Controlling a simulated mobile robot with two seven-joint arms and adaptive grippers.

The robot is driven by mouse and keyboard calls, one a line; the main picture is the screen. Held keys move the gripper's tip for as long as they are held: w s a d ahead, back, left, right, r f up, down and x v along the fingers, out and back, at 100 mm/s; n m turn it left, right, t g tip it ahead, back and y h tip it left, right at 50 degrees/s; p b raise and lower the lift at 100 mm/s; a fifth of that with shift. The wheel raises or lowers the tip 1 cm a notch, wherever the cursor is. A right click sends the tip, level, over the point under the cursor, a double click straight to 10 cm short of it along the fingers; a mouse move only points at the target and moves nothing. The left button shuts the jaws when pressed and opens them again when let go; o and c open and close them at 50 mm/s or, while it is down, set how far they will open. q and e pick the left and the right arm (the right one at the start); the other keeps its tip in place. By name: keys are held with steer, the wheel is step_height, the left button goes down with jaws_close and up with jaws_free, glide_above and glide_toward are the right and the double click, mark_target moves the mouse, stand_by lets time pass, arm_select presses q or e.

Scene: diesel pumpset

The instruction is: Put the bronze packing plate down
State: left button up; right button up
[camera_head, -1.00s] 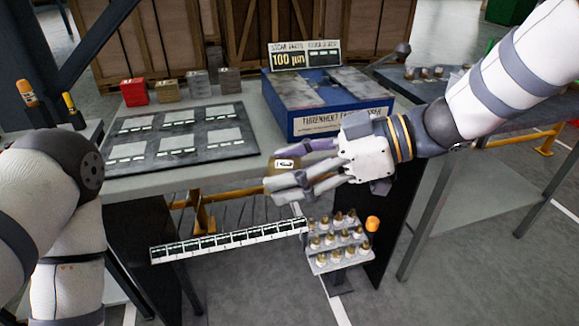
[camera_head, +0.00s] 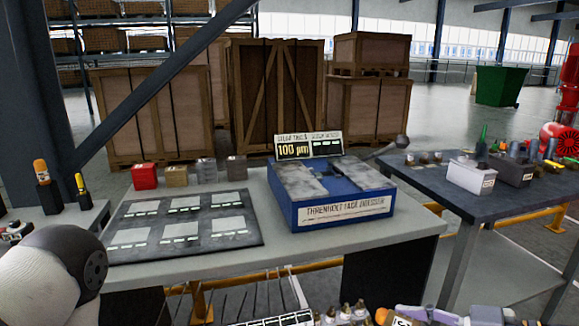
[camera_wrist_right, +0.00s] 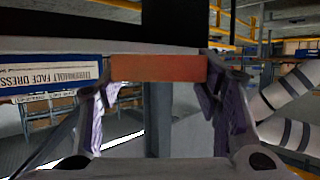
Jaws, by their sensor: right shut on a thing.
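The bronze packing plate (camera_wrist_right: 160,68) spans between the fingertips of my right gripper (camera_wrist_right: 160,85) in the right wrist view, its orange-brown face towards the camera. The gripper is shut on it and holds it off any surface. In the head view only the top of this gripper and the plate's label show, at the bottom edge right of centre, in front of the bench. The dark mat (camera_head: 187,236) with several pale labelled rectangles lies on the grey bench (camera_head: 290,236). My left arm shows at the left edge; its gripper is out of frame.
A blue face dresser (camera_head: 345,212) with a 100 µm display (camera_head: 293,150) stands on the bench. Red (camera_head: 144,176), brownish (camera_head: 176,176) and two grey blocks stand behind the mat. Several small bottles (camera_head: 345,314) show at the bottom edge. A dark table (camera_head: 450,190) stands right.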

steer(key=shift+s+d+f+t, duration=0.25)
steer(key=shift+s+d+t, duration=0.05)
steer(key=shift+d, duration=0.1)
